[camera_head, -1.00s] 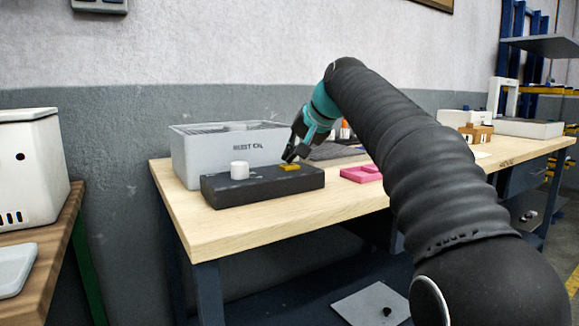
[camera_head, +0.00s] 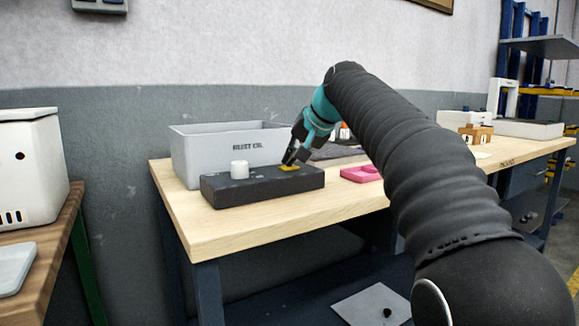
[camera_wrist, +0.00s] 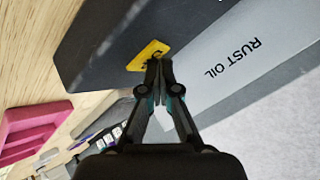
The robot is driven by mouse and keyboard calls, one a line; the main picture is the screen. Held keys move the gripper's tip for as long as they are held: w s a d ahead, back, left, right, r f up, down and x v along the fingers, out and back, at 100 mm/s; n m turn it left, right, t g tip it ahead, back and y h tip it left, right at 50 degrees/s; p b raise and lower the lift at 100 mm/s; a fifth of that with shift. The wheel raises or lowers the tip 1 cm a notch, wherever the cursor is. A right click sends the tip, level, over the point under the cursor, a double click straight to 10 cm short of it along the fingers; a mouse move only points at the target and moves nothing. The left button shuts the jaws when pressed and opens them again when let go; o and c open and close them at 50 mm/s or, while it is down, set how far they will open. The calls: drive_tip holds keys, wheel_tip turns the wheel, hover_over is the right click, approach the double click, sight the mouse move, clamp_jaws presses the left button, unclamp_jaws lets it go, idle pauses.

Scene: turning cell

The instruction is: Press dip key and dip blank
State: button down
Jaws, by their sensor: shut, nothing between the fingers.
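The dip key is a yellow key (camera_head: 289,168) on the right end of a black control box (camera_head: 240,190); it also shows in the wrist view (camera_wrist: 147,56). My gripper (camera_head: 288,161) is shut with nothing in it, its fingertips pointing down at the key. In the wrist view the fingertips (camera_wrist: 158,66) overlap the key's edge; whether they touch it I cannot tell. A white knob (camera_head: 239,170) stands on the box's left part. Behind the box is a grey tank (camera_head: 190,150) marked "RUST OIL"; its inside is mostly hidden. I cannot make out a blank.
The box and tank stand at the left end of a wooden bench (camera_head: 230,232). A pink tray (camera_head: 358,174) lies right of the box. Small wooden blocks (camera_head: 475,133) stand farther right. A white machine (camera_head: 30,165) is on another table at left. The bench front is clear.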

sight(291, 167)
drive_tip(key=shift+r, duration=0.1)
drive_tip(key=shift+r+p, duration=0.75)
drive_tip(key=shift+p, duration=0.25)
drive_tip(key=shift+r, duration=0.1)
wheel_tip(291, 167, up, 3)
drive_tip(key=p, duration=0.2)
drive_tip(key=shift+p, duration=0.3)
drive_tip(key=shift+r, duration=0.9)
